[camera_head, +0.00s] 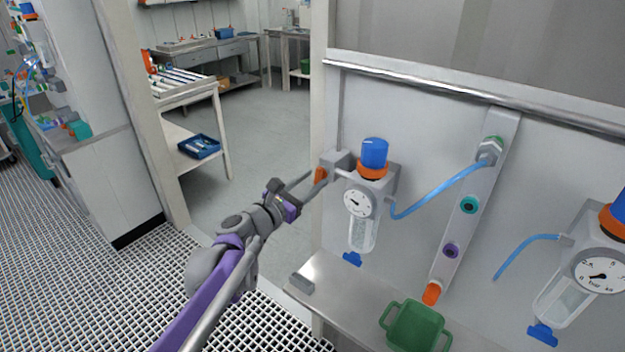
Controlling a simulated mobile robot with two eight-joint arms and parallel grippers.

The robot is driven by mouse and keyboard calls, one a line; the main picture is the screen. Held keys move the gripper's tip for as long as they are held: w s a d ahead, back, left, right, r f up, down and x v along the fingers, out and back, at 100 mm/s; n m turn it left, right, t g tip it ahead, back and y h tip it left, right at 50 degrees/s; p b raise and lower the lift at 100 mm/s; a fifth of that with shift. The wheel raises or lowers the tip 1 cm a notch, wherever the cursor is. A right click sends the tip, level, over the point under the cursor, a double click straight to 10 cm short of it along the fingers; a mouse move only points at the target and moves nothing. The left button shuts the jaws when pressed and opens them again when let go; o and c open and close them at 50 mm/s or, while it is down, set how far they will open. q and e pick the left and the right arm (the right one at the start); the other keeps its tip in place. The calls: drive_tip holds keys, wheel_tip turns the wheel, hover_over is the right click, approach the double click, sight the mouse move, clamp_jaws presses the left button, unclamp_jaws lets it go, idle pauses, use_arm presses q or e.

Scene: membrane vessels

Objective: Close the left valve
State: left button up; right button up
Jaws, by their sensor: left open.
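The left valve shows as an orange handle (320,175) on a grey block (338,160) at the left side of a filter-regulator unit. That unit has a blue knob (374,153), an orange ring, a round gauge (358,202) and a clear bowl (362,236). My left gripper (318,180) reaches in from the left on a purple and grey arm. Its fingers are open and their tips are at the orange handle, one above and one below it in the picture. I cannot tell whether they touch it. My right gripper is not in view.
A blue hose (440,187) runs from the unit to a manifold strip (470,215). A second regulator (590,270) hangs at the right. A green bin (414,330) stands on the ledge (340,275) below. The floor behind the arm is clear.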

use_arm(q)
drive_tip(key=shift+w+d, duration=0.2)
drive_tip(key=shift+w, duration=0.05)
clamp_jaws()
